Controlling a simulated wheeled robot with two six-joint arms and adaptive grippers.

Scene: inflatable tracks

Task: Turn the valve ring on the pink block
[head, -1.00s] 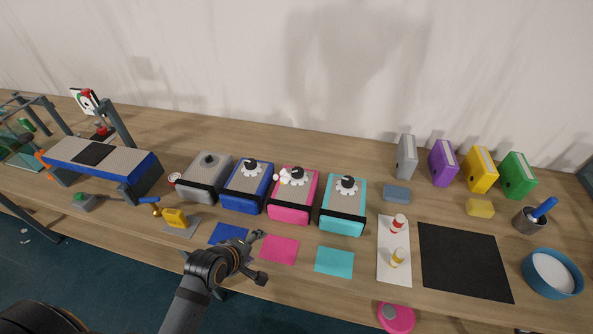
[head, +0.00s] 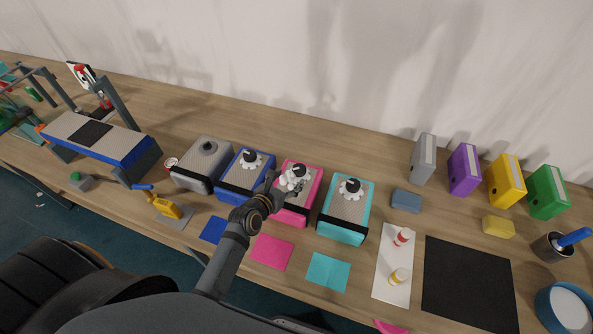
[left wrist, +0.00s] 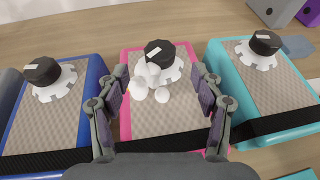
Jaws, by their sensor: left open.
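The pink block (head: 291,216) stands in the row of blocks on the table, with a beige patterned top. In the left wrist view the pink block (left wrist: 126,128) lies straight ahead. Its white toothed valve ring (left wrist: 176,71) surrounds a black knob (left wrist: 158,50). A cluster of white round lobes (left wrist: 150,84) lies in front of the knob and hides part of the ring. My left gripper (head: 288,186) is over the pink block. In the wrist view my left gripper (left wrist: 164,88) is open, its fingers on either side of the lobes, apart from the knob. My right gripper is not in view.
A blue block (head: 240,178) stands close on the left and a turquoise block (head: 343,208) on the right, each with a similar knob. A grey block (head: 203,165) is further left. Pink (head: 272,252) and turquoise (head: 327,271) mats lie in front. The table behind is clear.

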